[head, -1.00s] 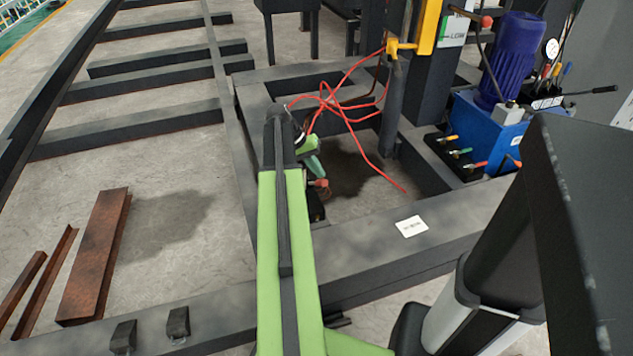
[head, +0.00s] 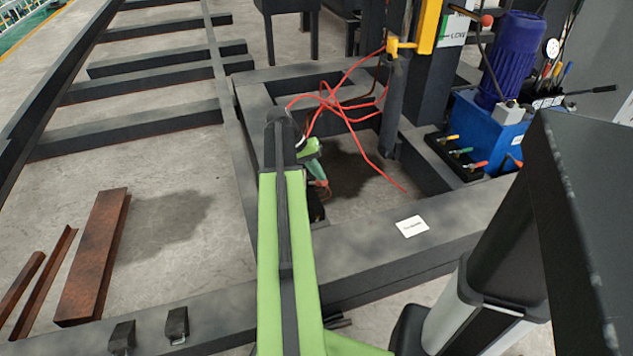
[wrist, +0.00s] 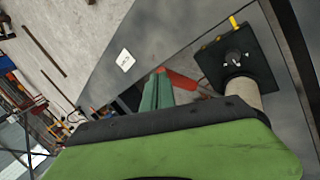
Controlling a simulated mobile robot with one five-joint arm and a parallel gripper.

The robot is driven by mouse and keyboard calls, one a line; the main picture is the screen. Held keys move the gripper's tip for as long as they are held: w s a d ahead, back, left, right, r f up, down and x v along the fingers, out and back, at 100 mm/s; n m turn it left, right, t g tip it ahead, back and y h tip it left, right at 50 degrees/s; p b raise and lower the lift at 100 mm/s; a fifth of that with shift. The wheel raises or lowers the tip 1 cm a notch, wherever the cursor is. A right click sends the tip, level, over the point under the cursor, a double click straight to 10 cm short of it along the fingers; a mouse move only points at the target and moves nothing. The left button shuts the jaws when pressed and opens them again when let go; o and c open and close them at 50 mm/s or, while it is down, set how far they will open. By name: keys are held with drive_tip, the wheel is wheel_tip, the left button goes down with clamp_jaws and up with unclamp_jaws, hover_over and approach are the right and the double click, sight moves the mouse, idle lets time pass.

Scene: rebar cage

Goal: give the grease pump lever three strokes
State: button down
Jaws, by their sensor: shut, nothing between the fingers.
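The grease pump (wrist: 243,88) shows at the right of the wrist view, as a pale cylinder with a dark head on a black plate. A red grip (wrist: 183,80), which looks like the pump lever's end, lies right beside my gripper's green fingers (wrist: 157,92). The fingers are shut with nothing between them. I cannot tell whether they touch the grip. In the head view, the fingers (head: 317,167) point down just above the red grip (head: 319,183). My arm hides most of the pump there.
Dark steel beams (head: 400,237) frame the area, with a white label on the front one. Red hoses (head: 345,115) loop behind my gripper. A blue power unit (head: 485,130) with several levers stands at right. Rusty steel sections (head: 95,258) lie on the floor at left.

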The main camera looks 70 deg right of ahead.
drive_tip(key=shift+s+a+f+b, duration=0.3)
drive_tip(key=shift+a+f+b, duration=0.05)
drive_tip(key=shift+f+b, duration=0.15)
drive_tip(key=shift+f, duration=0.1)
drive_tip(key=shift+s+a+f+b, duration=0.35)
drive_tip(key=shift+f+b, duration=0.1)
drive_tip(key=shift+b, duration=0.1)
drive_tip(key=shift+f, duration=0.1)
drive_tip(key=shift+s+a+f+b, duration=0.2)
drive_tip(key=shift+a+f+b, duration=0.1)
drive_tip(key=shift+f+b, duration=0.2)
drive_tip(key=shift+s+a+f+b, duration=0.25)
drive_tip(key=shift+a+f+b, duration=0.05)
drive_tip(key=shift+f+b, duration=0.3)
